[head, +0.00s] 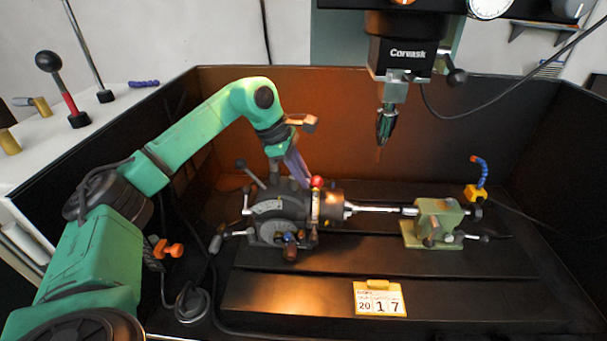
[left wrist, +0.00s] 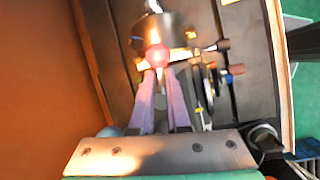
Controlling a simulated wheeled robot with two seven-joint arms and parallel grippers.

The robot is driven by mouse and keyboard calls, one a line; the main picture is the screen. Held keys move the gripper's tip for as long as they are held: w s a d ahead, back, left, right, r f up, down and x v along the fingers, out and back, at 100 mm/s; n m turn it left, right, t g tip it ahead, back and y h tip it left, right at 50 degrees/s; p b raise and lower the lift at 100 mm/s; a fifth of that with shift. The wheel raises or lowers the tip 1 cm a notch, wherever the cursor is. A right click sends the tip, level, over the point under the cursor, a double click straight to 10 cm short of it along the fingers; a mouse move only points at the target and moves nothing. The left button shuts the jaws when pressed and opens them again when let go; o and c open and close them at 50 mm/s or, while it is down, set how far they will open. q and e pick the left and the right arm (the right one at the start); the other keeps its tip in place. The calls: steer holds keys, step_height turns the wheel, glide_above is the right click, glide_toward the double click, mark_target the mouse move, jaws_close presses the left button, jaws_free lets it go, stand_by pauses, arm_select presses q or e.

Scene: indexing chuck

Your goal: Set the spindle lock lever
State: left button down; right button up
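The indexing chuck (head: 273,212) is a dark round unit on the black machine bed, with several levers and handles. A lever with a red ball knob (head: 317,182) stands at its top. In the left wrist view the red knob (left wrist: 157,55) lies right at the tips of my two purple fingers. My left gripper (head: 303,184) points down at the chuck beside the knob. Its fingers are a little apart, and I cannot tell whether they press on the knob. The lever's stem is mostly hidden. My right gripper is not in view.
A spindle head (head: 400,62) hangs with a tool (head: 386,125) pointing down, right of my left arm. A green tailstock (head: 436,222) supports a bright rod (head: 375,209) from the chuck. Dark walls enclose the bed.

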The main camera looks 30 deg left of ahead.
arm_select(q)
steer(key=shift+w+d+r, duration=0.1)
steer(key=shift+d+r, duration=0.05)
steer(key=shift+r, duration=0.15)
stand_by(1.0)
